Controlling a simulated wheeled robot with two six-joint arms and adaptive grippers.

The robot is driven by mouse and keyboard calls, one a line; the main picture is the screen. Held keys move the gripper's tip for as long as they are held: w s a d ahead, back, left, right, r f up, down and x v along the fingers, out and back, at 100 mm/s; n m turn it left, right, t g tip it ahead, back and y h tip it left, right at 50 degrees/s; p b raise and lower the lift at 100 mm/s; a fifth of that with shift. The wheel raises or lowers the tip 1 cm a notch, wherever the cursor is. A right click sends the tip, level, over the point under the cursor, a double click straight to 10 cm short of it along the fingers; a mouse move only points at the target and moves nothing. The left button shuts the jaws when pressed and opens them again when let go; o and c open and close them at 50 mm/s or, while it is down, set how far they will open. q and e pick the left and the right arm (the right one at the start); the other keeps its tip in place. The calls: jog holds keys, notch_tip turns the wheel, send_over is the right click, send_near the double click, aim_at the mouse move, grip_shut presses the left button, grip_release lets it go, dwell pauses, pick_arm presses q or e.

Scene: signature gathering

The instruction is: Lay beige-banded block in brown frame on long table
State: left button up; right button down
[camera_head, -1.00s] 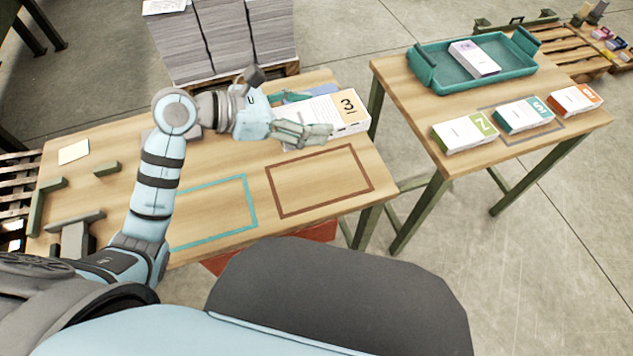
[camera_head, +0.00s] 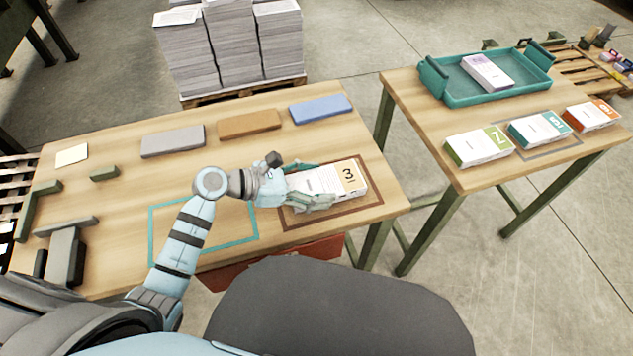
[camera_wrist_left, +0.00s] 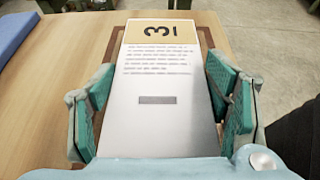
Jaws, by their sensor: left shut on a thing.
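The beige-banded block (camera_head: 345,178), white with a black 3 on its band, is over the brown frame (camera_head: 372,205) on the long table (camera_head: 110,205). My left gripper (camera_head: 308,184) is shut on the block, with one finger along each long side. In the left wrist view the block (camera_wrist_left: 160,75) lies between the teal finger pads (camera_wrist_left: 165,108), its banded end pointing away. Brown frame lines (camera_wrist_left: 115,50) show around its far end. I cannot tell whether the block touches the table. My right gripper is not in view.
Grey (camera_head: 172,141), brown (camera_head: 250,124) and blue (camera_head: 320,108) slabs lie along the back of the long table. A teal outline (camera_head: 152,240) is left of the brown frame. The right table holds a teal tray (camera_head: 490,98) and several banded blocks.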

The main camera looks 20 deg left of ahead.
pick_arm(q)
jog(key=o, duration=1)
jog(key=shift+f, duration=0.2)
jog(key=o, duration=0.5)
jog(key=shift+r, duration=0.1)
jog(key=shift+r, duration=0.15)
jog(key=shift+s+a+r, duration=0.1)
jog(key=shift+s+a, duration=0.05)
jog(key=shift+a, duration=0.1)
jog(key=p+v, duration=0.1)
jog(key=v, duration=1)
jog(key=shift+s+a, duration=0.15)
jog(key=shift+p, duration=0.3)
